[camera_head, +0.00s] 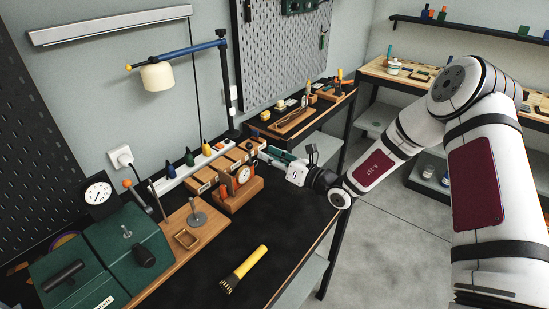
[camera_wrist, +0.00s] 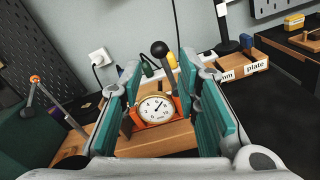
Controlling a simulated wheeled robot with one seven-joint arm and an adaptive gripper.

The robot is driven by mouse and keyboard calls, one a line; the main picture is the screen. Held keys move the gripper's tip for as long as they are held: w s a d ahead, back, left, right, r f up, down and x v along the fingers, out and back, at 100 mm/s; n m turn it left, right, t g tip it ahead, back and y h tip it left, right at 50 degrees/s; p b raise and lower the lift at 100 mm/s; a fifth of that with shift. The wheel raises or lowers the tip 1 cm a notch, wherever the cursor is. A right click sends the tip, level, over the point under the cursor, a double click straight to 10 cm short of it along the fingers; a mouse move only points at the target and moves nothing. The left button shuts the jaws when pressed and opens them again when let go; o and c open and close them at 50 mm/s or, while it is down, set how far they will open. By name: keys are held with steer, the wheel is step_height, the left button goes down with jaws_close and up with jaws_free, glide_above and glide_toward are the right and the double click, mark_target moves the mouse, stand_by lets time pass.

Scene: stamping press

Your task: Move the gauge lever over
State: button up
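An orange gauge with a white dial (camera_head: 243,175) stands on a wooden block (camera_head: 240,194) on the dark bench; in the wrist view the dial (camera_wrist: 156,108) faces me. A lever with a black ball knob (camera_wrist: 159,48) rises behind the dial, tilted slightly. My gripper (camera_head: 268,154) is at the right of the gauge. In the wrist view my gripper (camera_wrist: 160,82) has its two teal fingers wide apart, with the gauge and the lever showing between them. I see no contact, but the depth between fingers and lever is hard to tell.
A green press (camera_head: 128,247) with a second, black-cased gauge (camera_head: 98,191) and an orange-knobbed lever (camera_head: 128,184) stands at left. Wooden bins (camera_head: 227,166) are behind the gauge. A lamp (camera_head: 157,76) hangs above.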

mark_target(250, 152)
steer(key=b+x, duration=0.3)
steer(key=x, duration=0.3)
steer(key=shift+w+a, duration=0.3)
steer(key=shift+s, duration=0.1)
steer(key=c, duration=0.6)
steer(key=shift+w+d+f+b, duration=0.2)
steer(key=shift+w+d+b, duration=0.4)
steer(key=shift+w, duration=0.2)
steer(key=shift+c, duration=0.2)
steer(key=shift+w+d, duration=0.1)
steer(key=shift+d, duration=0.05)
steer(key=shift+w+d+f+b, duration=0.4)
steer(key=shift+w+d+f, duration=0.1)
steer(key=shift+w, duration=0.2)
